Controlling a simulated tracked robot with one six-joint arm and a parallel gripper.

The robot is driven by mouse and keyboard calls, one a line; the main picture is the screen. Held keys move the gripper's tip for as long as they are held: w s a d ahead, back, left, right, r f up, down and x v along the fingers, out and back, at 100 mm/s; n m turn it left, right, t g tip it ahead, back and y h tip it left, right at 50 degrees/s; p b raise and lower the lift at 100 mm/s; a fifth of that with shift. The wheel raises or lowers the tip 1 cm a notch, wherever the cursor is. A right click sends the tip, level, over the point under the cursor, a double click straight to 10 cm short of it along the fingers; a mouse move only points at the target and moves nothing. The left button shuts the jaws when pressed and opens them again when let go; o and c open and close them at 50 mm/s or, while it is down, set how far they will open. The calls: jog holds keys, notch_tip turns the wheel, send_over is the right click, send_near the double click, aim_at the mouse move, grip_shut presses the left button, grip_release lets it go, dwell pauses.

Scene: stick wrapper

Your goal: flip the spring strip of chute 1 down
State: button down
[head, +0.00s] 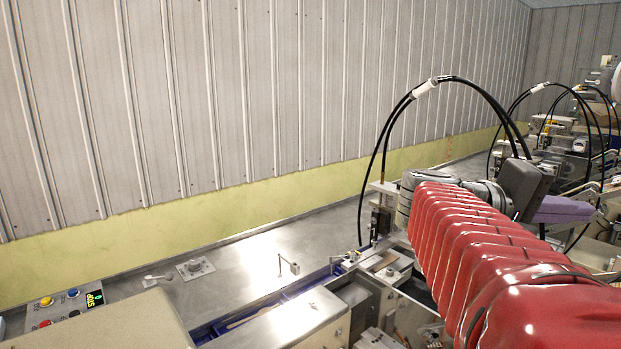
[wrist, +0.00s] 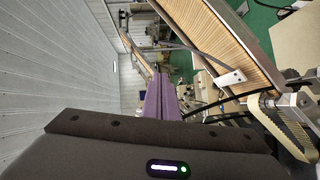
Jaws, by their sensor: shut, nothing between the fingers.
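My gripper shows in the wrist view as two purple fingers (wrist: 159,92) pressed together, with nothing between them. In the head view the purple fingers (head: 567,209) point right, beyond my red-sleeved arm. In the wrist view a chute packed with tan sticks (wrist: 247,62) slants down to the right, right of the fingers. A thin curved strip ending at a pale plate (wrist: 230,78) lies along its near side; I cannot tell if this is the spring strip. The fingertips appear apart from it. No chute number is readable, and my arm hides part of the machine in the head view.
A toothed belt on a pulley (wrist: 285,128) is at the right of the wrist view. Black cables (head: 480,85) arch above my arm in the head view. A control panel (head: 68,308) is at lower left. The steel table (head: 230,262) has bare room along the wall.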

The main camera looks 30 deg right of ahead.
jog(key=s+a+x, duration=0.1)
jog(key=s+x, duration=0.1)
jog(key=x, duration=1)
jog(key=shift+s+d+f, duration=0.2)
jog(key=shift+s+f, duration=0.05)
jog(key=shift+s, duration=0.2)
jog(key=shift+f, duration=0.1)
